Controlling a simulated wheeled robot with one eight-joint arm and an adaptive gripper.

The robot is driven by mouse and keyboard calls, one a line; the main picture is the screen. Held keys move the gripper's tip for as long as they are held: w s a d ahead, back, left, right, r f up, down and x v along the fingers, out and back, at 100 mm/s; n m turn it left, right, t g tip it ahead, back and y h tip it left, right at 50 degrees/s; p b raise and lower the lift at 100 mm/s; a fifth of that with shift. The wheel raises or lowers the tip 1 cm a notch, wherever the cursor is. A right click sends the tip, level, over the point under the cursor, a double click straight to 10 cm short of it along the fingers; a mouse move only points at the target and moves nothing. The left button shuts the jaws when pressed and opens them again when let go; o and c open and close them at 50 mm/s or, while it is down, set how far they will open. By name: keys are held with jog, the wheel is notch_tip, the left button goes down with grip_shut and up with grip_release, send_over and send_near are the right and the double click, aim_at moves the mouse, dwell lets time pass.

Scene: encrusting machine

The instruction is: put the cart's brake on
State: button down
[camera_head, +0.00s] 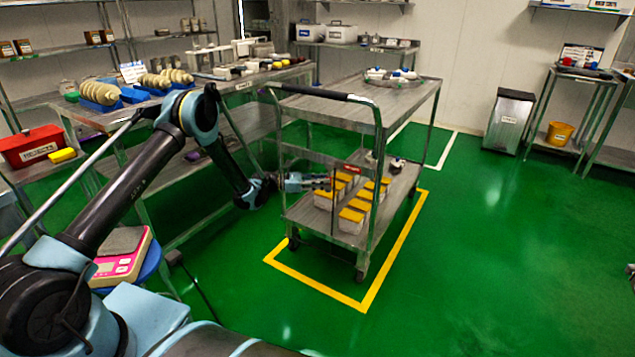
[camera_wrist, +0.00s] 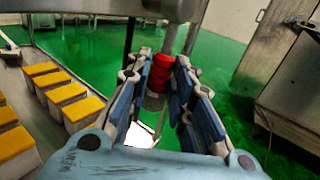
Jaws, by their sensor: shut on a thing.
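The metal cart (camera_head: 408,97) stands upright on the green floor, partly over a yellow floor outline, with its dark push handle at the near end. A red brake lever grip (camera_wrist: 158,80) lies between my fingertips in the wrist view; a small red part also shows on the cart in the head view (camera_head: 352,169). My gripper (camera_head: 328,182) is at the cart's near side, just above the lower shelf. In the wrist view the fingers (camera_wrist: 165,95) are closed around the red grip. The lever's mounting is partly hidden by the fingers.
White tubs with yellow lids (camera_head: 352,216) stand on the cart's lower shelf, close to my gripper. A long steel work table (camera_head: 222,86) with moulds and tools is left of the cart. Open green floor (camera_head: 490,260) lies to the right.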

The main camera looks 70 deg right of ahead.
jog(key=shift+f, duration=0.3)
jog(key=c, duration=1.5)
grip_release()
jog(key=shift+w, duration=0.1)
jog(key=v, duration=1.2)
jog(key=shift+r, duration=0.1)
